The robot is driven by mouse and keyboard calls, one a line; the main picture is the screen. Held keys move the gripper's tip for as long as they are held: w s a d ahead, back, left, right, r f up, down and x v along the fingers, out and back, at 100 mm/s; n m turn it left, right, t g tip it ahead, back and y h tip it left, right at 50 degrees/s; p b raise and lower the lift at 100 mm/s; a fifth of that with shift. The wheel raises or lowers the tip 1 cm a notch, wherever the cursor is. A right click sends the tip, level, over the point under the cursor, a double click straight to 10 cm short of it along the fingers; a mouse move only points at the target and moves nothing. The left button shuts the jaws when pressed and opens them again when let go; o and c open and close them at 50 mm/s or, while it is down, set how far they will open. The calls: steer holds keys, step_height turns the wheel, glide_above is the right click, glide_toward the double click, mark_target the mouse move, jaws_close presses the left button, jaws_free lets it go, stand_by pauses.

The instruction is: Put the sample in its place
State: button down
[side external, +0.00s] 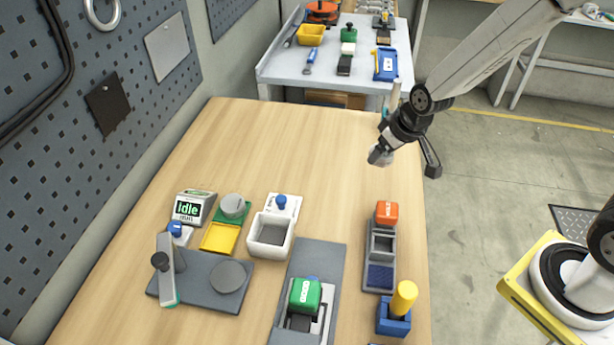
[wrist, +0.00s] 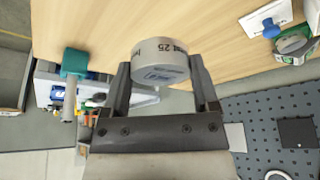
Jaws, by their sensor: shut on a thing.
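My gripper (wrist: 160,78) is shut on a short pale grey cylinder, the sample (wrist: 161,62), with printed text including "25" on its side. In the side view my gripper (side external: 382,150) is raised above the right rear part of the wooden table, and the sample (side external: 379,156) shows at its tip. On the table, a dark plate carries a round grey disc (side external: 228,276) and a hinged lever (side external: 166,270). A white open-topped box (side external: 271,236) and a grey cylinder (side external: 233,206) on a green base stand behind it. Which spot belongs to the sample cannot be told.
An "Idle" display (side external: 188,210) and yellow tray (side external: 220,238) stand at left. A green block (side external: 305,294), orange block (side external: 386,212) and yellow cylinder (side external: 404,297) in a blue holder stand at front right. The table's rear (side external: 270,135) is clear. A pegboard wall borders the left.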

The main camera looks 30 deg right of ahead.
steer(key=shift+s+d+r+m, duration=0.1)
steer(key=shift+s+d+m, duration=0.1)
steer(key=shift+d, duration=0.15)
steer(key=shift+s+d+m, duration=0.1)
steer(key=shift+d+m, duration=0.1)
steer(key=shift+d, duration=0.15)
steer(key=s+a+r+n+g+y, duration=0.15)
steer(key=s+a+n, duration=0.4)
steer(key=a, duration=0.55)
steer(key=s+a+r+n+g+y, duration=0.15)
steer(key=s+a+n, duration=0.35)
steer(key=a, duration=0.5)
steer(key=t, duration=0.1)
glide_above(277, 239)
steer(key=shift+n, duration=0.35)
step_height(277, 239, down, 8)
steer(key=shift+f, duration=0.25)
